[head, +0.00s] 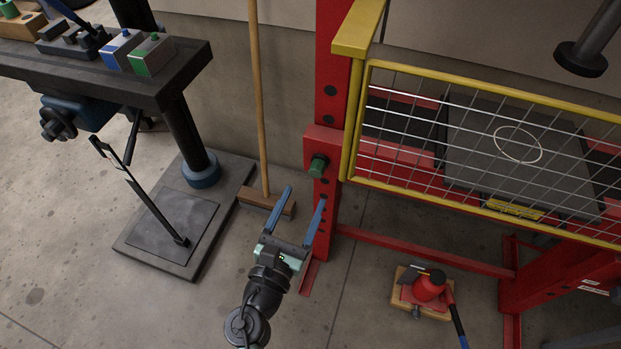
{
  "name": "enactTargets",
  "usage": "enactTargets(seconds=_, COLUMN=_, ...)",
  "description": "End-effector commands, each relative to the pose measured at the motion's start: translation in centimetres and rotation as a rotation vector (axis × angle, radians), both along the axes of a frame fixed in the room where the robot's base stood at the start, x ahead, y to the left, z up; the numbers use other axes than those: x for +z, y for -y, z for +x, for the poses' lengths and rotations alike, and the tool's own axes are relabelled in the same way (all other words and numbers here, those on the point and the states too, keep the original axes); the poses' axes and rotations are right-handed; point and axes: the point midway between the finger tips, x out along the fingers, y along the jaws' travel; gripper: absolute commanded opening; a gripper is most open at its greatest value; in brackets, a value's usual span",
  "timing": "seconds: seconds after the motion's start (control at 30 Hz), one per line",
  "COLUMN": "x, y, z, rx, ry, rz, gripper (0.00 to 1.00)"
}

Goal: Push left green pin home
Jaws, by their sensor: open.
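The green pin (318,166) sticks out from the side of the red upright post (327,145) of the press frame. Its green head stands proud of the post; how deep it sits cannot be told. My gripper (306,194) is open and empty, with two blue fingers pointing up in the picture. The fingertips are just below the pin in the picture, the right one nearest to it. Whether anything touches the pin cannot be told.
A yellow-framed mesh guard (480,205) covers the press front. A broom (259,110) leans at the wall left of the post. A dark bench (170,85) with coloured blocks stands at left. A red jack (428,288) sits on the floor at right.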

Motion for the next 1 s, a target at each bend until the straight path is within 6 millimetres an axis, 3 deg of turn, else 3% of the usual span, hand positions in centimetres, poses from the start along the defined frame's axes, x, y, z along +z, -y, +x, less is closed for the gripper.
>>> enactTargets(seconds=0.1, x=0.0, y=-0.8, z=-2.3, rx=0.001, ry=-0.003, rz=0.001, gripper=0.70)
enactTargets(seconds=0.3, x=0.0, y=-1.5, z=-4.2, rx=0.000, ry=0.000, rz=0.000, gripper=0.70)
enactTargets(seconds=1.0, x=0.0, y=-1.6, z=-4.5, rx=0.000, ry=0.000, rz=0.001, gripper=0.70)
